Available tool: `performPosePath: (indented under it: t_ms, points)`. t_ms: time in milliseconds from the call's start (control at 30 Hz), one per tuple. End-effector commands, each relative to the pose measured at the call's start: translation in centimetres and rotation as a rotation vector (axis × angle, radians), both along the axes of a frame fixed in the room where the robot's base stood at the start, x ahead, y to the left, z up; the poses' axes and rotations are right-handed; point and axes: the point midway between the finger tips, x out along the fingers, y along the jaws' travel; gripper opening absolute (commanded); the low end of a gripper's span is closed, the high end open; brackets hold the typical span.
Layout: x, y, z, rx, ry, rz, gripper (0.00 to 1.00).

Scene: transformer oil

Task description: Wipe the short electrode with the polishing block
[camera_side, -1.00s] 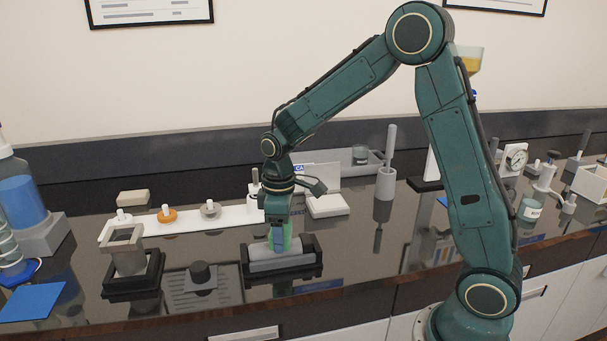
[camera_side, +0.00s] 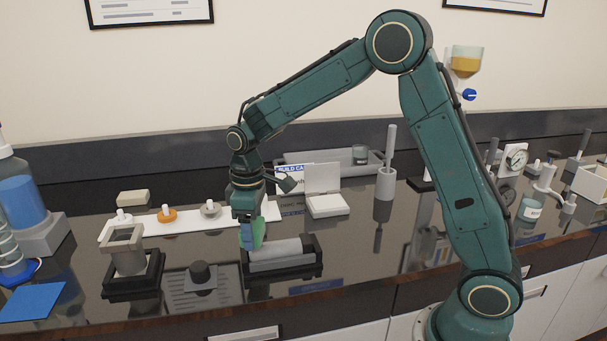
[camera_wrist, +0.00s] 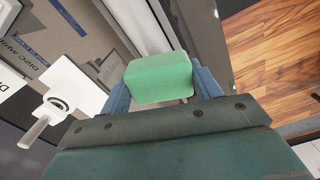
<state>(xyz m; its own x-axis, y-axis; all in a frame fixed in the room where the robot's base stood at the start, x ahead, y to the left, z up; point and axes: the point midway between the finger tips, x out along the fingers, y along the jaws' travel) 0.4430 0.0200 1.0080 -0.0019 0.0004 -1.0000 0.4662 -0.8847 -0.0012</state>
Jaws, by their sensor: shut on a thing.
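My gripper (camera_side: 250,238) points down with its blue fingers shut on a green block (camera_side: 259,233), which I take for the polishing block. In the wrist view the green block (camera_wrist: 159,78) sits between the two blue fingers (camera_wrist: 163,90). In the side view the block is at the left end of a grey horizontal rounded bar (camera_side: 281,252) in a black cradle (camera_side: 296,273). I cannot tell whether the block touches the bar. A light grey bar (camera_wrist: 136,22) runs behind the block in the wrist view. Which part is the short electrode is not clear.
A white strip (camera_side: 232,218) with several small ringed posts lies behind; a beige block (camera_side: 132,197) is at its left. A grey frame stand (camera_side: 127,258) and a black knob (camera_side: 200,272) are left of the cradle. A white open box (camera_side: 326,205) stands behind right.

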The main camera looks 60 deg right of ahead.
Motion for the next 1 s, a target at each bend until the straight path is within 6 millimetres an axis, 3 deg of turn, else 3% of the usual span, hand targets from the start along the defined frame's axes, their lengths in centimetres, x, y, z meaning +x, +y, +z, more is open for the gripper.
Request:
performPosePath:
  t_ms: [600, 1000]
  points:
    - [0.0, 0.0, 5.7, 0.0, -0.004, 0.0, 0.42]
    - [0.0, 0.0, 6.3, 0.0, -0.002, 0.0, 0.42]
